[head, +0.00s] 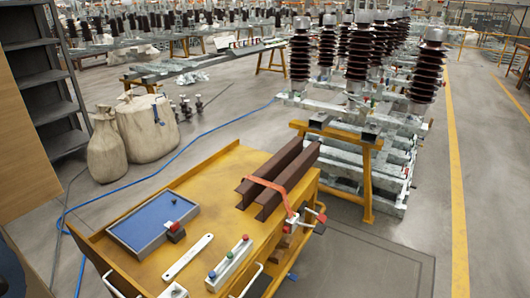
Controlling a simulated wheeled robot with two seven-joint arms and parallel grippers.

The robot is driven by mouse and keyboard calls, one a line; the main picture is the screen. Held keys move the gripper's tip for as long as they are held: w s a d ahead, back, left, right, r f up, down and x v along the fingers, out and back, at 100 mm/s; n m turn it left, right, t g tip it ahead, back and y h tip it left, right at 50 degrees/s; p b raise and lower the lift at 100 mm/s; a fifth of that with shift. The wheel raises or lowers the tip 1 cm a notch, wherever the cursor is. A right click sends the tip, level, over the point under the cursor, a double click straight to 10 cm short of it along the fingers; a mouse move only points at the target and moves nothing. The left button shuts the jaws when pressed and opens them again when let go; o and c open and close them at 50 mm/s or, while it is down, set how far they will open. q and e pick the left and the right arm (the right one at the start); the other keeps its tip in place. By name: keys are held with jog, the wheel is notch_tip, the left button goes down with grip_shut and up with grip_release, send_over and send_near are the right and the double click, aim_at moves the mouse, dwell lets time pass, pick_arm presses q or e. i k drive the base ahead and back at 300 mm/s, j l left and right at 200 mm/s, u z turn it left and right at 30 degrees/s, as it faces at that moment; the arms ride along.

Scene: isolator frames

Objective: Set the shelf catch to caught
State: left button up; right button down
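No part in view can be surely told as the shelf catch, so its state cannot be told. A yellow bench (225,170) stands in the foreground of the head view. A small black block with a red top (176,232) sits at the near right corner of a shallow blue-floored tray (140,226) on it. Red and black fittings (320,222) stick out at the bench's right side. A white flat bar (188,257) with a hole near its far end lies on the bench top. Neither of my grippers shows.
A pale box with coloured buttons (230,264) sits near the bench's front. Brown steel beams (284,172) lie at its right under an orange strap (268,186). A grey shelf unit (48,80) and beige sacks (147,128) stand left. A blue hose (190,141) crosses the floor.

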aim_at(293, 277)
jog(key=i+l+u, duration=0.1)
jog(key=l, duration=0.25)
jog(key=i+l, duration=0.25)
jog(key=l, duration=0.15)
jog(key=i+l+u, duration=0.15)
jog(key=l, duration=0.2)
jog(key=i+l+u, duration=0.1)
jog(key=l, duration=0.25)
jog(key=i+l+u, duration=0.1)
jog(key=l, duration=0.3)
jog(key=i+l, duration=0.2)
jog(key=l, duration=0.25)
jog(key=i+l+u, duration=0.15)
jog(key=l, duration=0.25)
jog(key=k+j, duration=0.05)
